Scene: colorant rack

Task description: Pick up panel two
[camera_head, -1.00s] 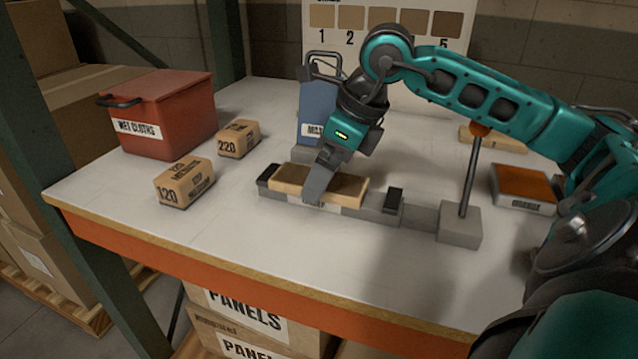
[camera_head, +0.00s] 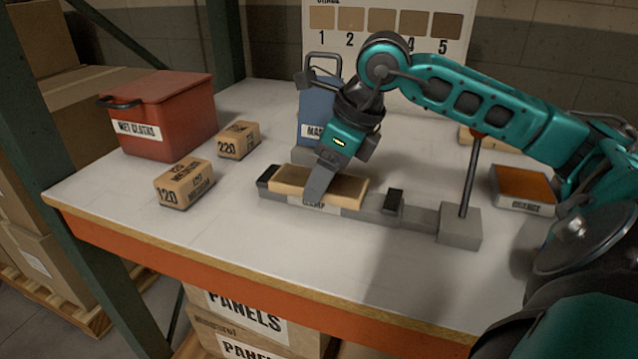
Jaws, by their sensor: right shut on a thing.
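A light wooden panel (camera_head: 345,189) lies in the grey clamp bar (camera_head: 370,213) near the middle of the table. No number shows on it, so I cannot tell whether it is panel two. My right gripper (camera_head: 316,194) points down at the panel and is shut on it, its near finger covering part of the front face. The far finger is hidden. The panel sits low between the clamp's dark jaws; any gap beneath it cannot be made out. My left gripper is out of view.
A red wet-cloths box (camera_head: 165,115) and two sanding blocks, 120 (camera_head: 185,184) and 220 (camera_head: 238,140), stand left. A blue container (camera_head: 318,108) is behind my gripper. The clamp's upright handle (camera_head: 470,178) and an orange-topped block (camera_head: 523,186) stand right. The front table is clear.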

